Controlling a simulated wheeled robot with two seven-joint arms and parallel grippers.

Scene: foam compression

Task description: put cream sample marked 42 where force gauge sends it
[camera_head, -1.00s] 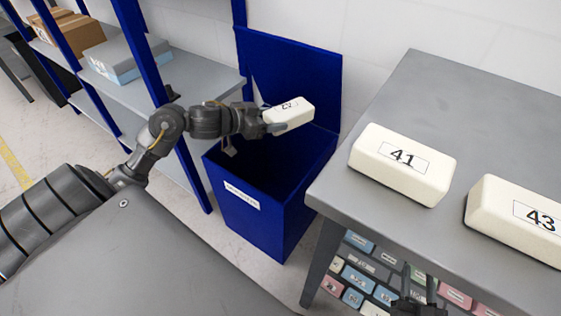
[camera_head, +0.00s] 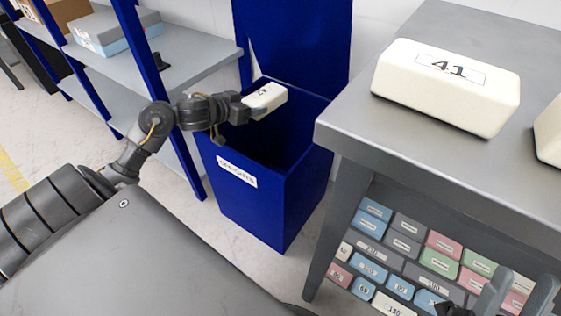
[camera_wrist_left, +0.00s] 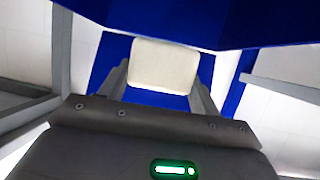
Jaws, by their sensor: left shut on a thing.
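My left gripper (camera_head: 246,106) is shut on the cream sample (camera_head: 265,98), a small white block whose printed mark looks like 42. It holds the block above the open mouth of a blue bin (camera_head: 255,200), which has its lid raised and a white label that is hard to read. In the left wrist view the block (camera_wrist_left: 164,65) sits between both fingers, with blue bin walls around it. My right gripper (camera_head: 516,296) shows at the bottom right edge with its fingers apart and nothing seen between them. No force gauge is in view.
A grey table (camera_head: 400,150) right of the bin carries a block marked 41 (camera_head: 447,88) and part of another. Several labelled coloured foam pieces (camera_head: 420,250) show below its top. Grey shelves (camera_head: 190,70) with blue posts and boxes stand behind my left arm.

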